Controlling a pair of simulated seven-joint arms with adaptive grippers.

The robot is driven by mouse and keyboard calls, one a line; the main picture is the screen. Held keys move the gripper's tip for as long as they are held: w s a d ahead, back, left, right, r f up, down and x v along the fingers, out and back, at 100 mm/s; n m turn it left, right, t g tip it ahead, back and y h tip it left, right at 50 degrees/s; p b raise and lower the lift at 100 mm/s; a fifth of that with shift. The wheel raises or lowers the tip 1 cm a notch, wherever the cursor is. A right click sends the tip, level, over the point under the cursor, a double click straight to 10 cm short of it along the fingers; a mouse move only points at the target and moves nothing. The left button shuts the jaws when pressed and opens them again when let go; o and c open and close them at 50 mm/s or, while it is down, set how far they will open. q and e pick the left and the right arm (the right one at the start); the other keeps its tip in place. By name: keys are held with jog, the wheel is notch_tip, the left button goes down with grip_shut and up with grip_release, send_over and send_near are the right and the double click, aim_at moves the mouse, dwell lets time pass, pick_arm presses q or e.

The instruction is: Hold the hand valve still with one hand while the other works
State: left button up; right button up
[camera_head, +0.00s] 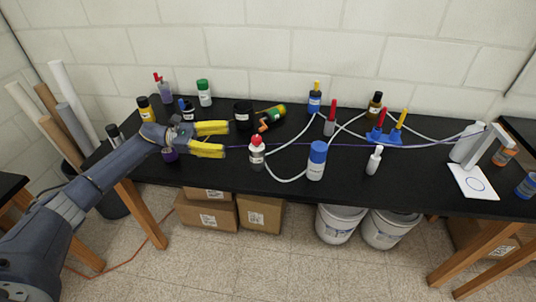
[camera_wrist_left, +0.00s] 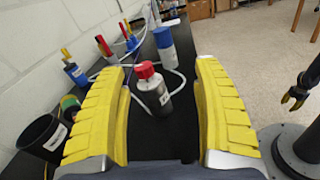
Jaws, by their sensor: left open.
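I cannot tell for sure which part is the hand valve. A blue piece with red and yellow upright handles (camera_head: 384,137) stands right of centre in the head view, near white tubing. An orange-handled part (camera_head: 263,125) lies by a green and dark bottle (camera_head: 272,114) left of centre. My left gripper (camera_head: 226,140) is open and empty over the table, left of a red-capped bottle (camera_head: 257,154). In the left wrist view this bottle (camera_wrist_left: 153,92) shows beyond and between the yellow fingers.
A blue-capped bottle (camera_head: 317,160) and a small white bottle (camera_head: 374,160) stand near the front. White tubing (camera_head: 290,178) loops over the table. A white stand (camera_head: 470,180) is at the right.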

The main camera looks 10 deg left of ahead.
aim_at(254, 160)
pick_arm(q)
jog(key=w+f+n+y, duration=0.1)
jog(key=f, duration=0.2)
jog(key=w+f+n+y, duration=0.1)
jog(key=f, duration=0.2)
jog(key=w+f+n+y, duration=0.1)
jog(key=f, duration=0.3)
jog(key=shift+a+t, duration=0.2)
jog(key=shift+t, duration=0.2)
jog(key=shift+x, duration=4.9)
jog(key=shift+w+f, duration=0.1)
jog(key=shift+f, duration=0.05)
